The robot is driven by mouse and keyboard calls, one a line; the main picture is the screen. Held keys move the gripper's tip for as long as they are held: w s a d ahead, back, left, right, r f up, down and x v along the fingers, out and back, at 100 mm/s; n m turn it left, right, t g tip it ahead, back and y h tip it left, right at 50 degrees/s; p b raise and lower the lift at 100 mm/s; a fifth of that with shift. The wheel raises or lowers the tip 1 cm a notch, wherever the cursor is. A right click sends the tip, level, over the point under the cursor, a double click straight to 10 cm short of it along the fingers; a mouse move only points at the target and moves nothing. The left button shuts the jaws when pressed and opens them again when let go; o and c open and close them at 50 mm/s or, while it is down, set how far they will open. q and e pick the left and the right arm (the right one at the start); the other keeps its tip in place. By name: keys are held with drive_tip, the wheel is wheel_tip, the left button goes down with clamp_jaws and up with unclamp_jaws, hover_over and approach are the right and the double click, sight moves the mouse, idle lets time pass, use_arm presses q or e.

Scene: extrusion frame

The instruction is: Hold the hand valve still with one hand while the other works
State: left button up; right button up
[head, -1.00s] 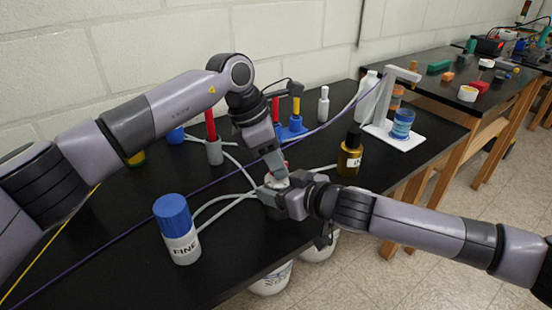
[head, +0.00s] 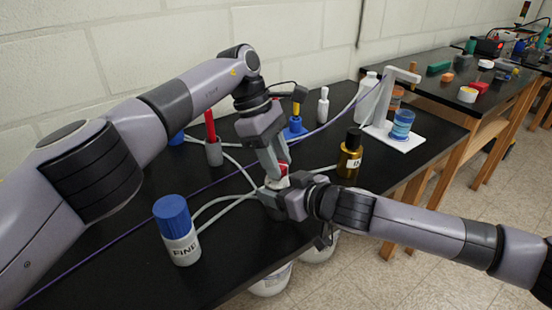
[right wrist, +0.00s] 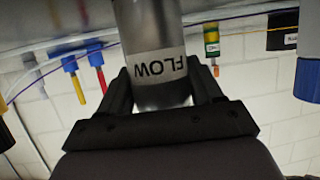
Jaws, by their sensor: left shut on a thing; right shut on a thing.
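The hand valve has a grey metal body (right wrist: 155,25) with a white FLOW label, seen upside down in the right wrist view. My right gripper (right wrist: 160,92) is shut around this body; it also shows in the head view (head: 276,199). A small red and white top part of the valve (head: 283,169) shows in the head view. My left gripper (head: 277,172) comes down from above and is shut on that top part. Its fingertips and most of the valve body are hidden in the head view by my grippers.
A blue-capped FINE bottle (head: 177,231) stands front left. An amber bottle (head: 350,155) stands to the right. Pale tubes (head: 213,202) run around the valve on the black bench (head: 180,287). Behind are a red-handled post (head: 211,130) and a blue-based yellow one (head: 297,112).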

use_arm(q)
drive_tip(key=shift+a+m, duration=0.1)
drive_tip(key=shift+m, duration=0.3)
idle(0.3)
drive_tip(key=o, duration=0.8)
drive_tip(key=shift+n, duration=0.8)
drive_tip(key=n+t, duration=0.1)
drive_tip(key=n, duration=0.2)
drive_tip(key=shift+s+n+t, duration=0.15)
drive_tip(key=shift+n+t, duration=0.15)
drive_tip(key=shift+t, duration=0.1)
drive_tip(key=n+t, duration=0.1)
drive_tip(key=n, duration=0.3)
drive_tip(key=shift+t, duration=0.3)
drive_tip(key=shift+s+a+r+n+t+y, duration=0.35)
drive_tip(key=shift+s+r+n, duration=0.35)
drive_tip(key=shift+r+n, duration=0.85)
drive_tip(key=shift+s+a+r+n+t+y, duration=0.1)
drive_tip(key=shift+s+a+r+n+t, duration=0.6)
drive_tip(key=shift+r, duration=1.5)
drive_tip(key=shift+s+a+r+n+t+y, duration=0.2)
drive_tip(key=shift+s+r+n, duration=0.55)
drive_tip(key=shift+r+n, duration=0.95)
